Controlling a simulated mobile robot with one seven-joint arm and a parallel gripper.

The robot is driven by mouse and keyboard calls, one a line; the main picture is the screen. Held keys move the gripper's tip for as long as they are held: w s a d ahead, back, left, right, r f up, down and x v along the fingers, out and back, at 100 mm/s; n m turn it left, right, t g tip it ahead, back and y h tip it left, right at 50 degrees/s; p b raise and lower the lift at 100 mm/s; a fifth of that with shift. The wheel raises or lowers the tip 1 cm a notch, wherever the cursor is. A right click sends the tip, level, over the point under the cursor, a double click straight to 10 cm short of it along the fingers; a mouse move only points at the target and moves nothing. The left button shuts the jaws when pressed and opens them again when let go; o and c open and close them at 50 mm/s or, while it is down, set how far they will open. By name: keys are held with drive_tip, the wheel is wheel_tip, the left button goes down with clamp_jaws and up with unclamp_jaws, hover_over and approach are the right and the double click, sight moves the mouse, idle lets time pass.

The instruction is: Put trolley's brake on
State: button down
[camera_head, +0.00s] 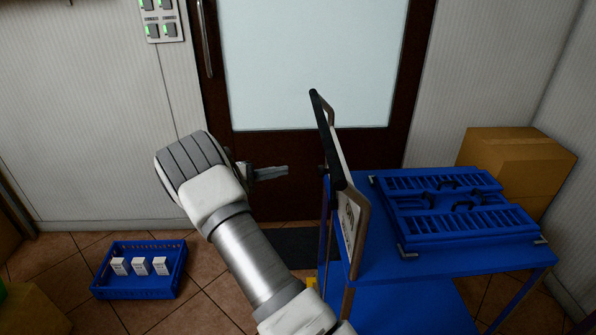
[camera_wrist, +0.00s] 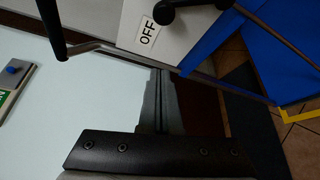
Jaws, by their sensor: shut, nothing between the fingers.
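The blue trolley (camera_head: 405,268) stands at the right, with an upright handle panel (camera_head: 349,215) and a black push bar (camera_head: 328,140) at its left end. In the wrist view the white panel (camera_wrist: 190,38) carries an "OFF" label (camera_wrist: 149,31) with a black knob-like control (camera_wrist: 165,13) beside it at the top edge. Any other label is out of view. My gripper (camera_head: 287,171) is shut and empty, pointing at the panel with a gap left. It also shows in the wrist view (camera_wrist: 159,72), below the OFF label and apart from the control.
A folded blue crate (camera_head: 455,222) lies on the trolley top. A cardboard box (camera_head: 515,155) is behind it. A blue crate with white boxes (camera_head: 135,291) is on the tiled floor at left. A glazed door (camera_head: 305,60) is behind, with a dark mat (camera_head: 290,245) before it.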

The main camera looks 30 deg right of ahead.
drive_tip(key=s+d+b, duration=0.2)
drive_tip(key=s+d, duration=0.1)
drive_tip(key=d, duration=0.5)
drive_tip(key=shift+s+b, duration=0.3)
drive_tip(key=shift+s, duration=0.05)
idle(0.3)
drive_tip(key=shift+s+r+m+b, duration=0.1)
drive_tip(key=shift+s+m+b, duration=0.1)
drive_tip(key=shift+m+b, duration=0.1)
